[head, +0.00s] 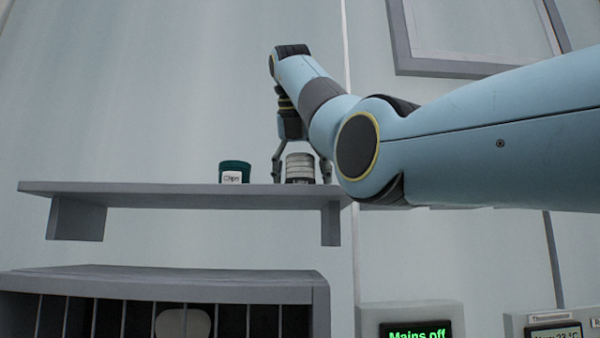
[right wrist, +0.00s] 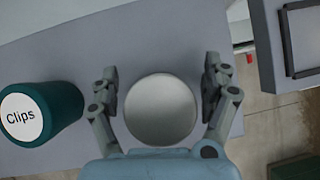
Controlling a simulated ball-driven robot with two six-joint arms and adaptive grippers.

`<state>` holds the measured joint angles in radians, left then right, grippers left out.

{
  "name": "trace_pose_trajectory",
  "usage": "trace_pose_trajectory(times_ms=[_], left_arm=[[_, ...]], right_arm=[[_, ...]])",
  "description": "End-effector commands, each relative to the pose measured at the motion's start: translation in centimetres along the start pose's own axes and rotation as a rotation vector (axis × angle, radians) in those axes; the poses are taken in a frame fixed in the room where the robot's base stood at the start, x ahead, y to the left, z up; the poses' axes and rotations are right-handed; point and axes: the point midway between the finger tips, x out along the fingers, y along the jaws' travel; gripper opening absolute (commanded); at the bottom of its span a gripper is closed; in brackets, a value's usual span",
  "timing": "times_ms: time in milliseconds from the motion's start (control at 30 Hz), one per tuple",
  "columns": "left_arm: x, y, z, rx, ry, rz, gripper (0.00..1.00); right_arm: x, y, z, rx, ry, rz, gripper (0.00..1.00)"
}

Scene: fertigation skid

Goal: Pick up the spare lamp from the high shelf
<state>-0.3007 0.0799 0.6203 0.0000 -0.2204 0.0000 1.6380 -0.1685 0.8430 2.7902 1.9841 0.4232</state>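The lamp (head: 300,168) looks like a short ribbed white-grey cylinder standing upright on the high shelf (head: 150,193), near its right end. In the right wrist view its round pale top (right wrist: 161,109) lies between the fingers. My right gripper (head: 302,172) reaches down from above with one finger on each side of the lamp. In the right wrist view the gripper (right wrist: 161,92) is open, with a gap between each finger and the lamp. My left gripper is in neither view.
A dark green pot labelled "Clips" (head: 235,172) stands on the shelf left of the lamp, also close left in the wrist view (right wrist: 42,113). Below are a barred grey cabinet (head: 165,285) and a "Mains off" display (head: 415,332). The shelf's left part is clear.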

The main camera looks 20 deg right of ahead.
Motion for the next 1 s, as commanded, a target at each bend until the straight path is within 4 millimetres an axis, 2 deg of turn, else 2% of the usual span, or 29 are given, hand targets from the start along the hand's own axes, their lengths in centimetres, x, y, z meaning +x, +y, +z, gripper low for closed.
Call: trace_pose_trajectory(times_ms=[67,500,833,1000], left_arm=[[0.01,0.03,0.30,0.000,-0.005,0.000,0.40],[0.02,0.05,0.07,0.000,-0.001,0.001,0.40],[0.01,0.05,-0.09,0.000,0.002,0.001,0.40],[0.01,0.05,-0.11,0.000,0.002,0.001,0.40]], right_arm=[[0.01,0.01,-0.01,0.000,0.000,0.000,0.70],[0.00,0.02,-0.01,0.000,0.001,0.000,0.13],[-0.09,0.02,0.04,0.000,-0.001,0.000,0.12],[-0.75,0.00,0.49,0.000,-0.002,0.000,0.12]])
